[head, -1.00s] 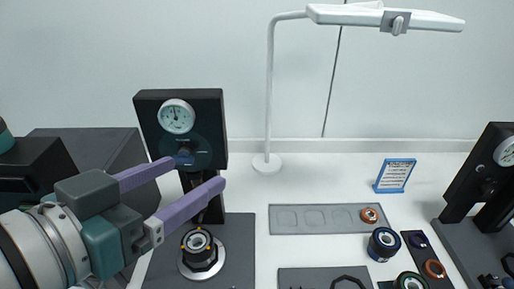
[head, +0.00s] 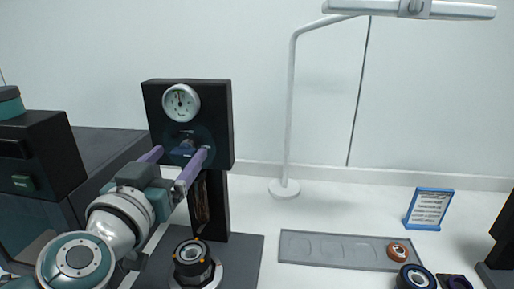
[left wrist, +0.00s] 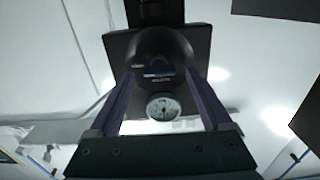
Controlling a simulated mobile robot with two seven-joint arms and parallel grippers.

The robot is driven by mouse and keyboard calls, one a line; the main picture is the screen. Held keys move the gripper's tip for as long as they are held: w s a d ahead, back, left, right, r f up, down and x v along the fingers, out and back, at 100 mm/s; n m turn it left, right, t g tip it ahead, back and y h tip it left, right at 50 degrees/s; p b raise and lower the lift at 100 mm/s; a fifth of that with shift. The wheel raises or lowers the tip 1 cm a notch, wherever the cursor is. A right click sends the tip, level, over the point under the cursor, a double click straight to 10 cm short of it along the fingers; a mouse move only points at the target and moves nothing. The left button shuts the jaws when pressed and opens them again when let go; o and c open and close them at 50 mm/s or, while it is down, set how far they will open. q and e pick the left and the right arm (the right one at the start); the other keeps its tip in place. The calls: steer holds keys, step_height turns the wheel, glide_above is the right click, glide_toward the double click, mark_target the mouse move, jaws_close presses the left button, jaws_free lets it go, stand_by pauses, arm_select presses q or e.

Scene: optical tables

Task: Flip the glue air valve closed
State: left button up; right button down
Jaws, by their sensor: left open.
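The glue station's black panel (head: 219,110) stands upright at the left of the head view, with a round white gauge (head: 181,103) near its top. The air valve (head: 186,146) is the small dark bluish part below the gauge; its lever position is too small to tell. My left gripper (head: 178,154) is open, its two purple fingers pointing at the panel on either side of the valve. In the left wrist view the valve area (left wrist: 157,72) lies between the spread fingers, with the gauge (left wrist: 163,107) also between them. My right gripper is out of view.
A black round fixture (head: 193,262) sits on the grey base below the panel. A white lamp stand (head: 290,110), a grey tray (head: 335,250) with an orange ring and a blue-framed sign (head: 429,209) stand to the right. Dark equipment (head: 40,150) stands at the left.

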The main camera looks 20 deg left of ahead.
arm_select(q)
steer(key=shift+x, duration=0.75)
jaws_close()
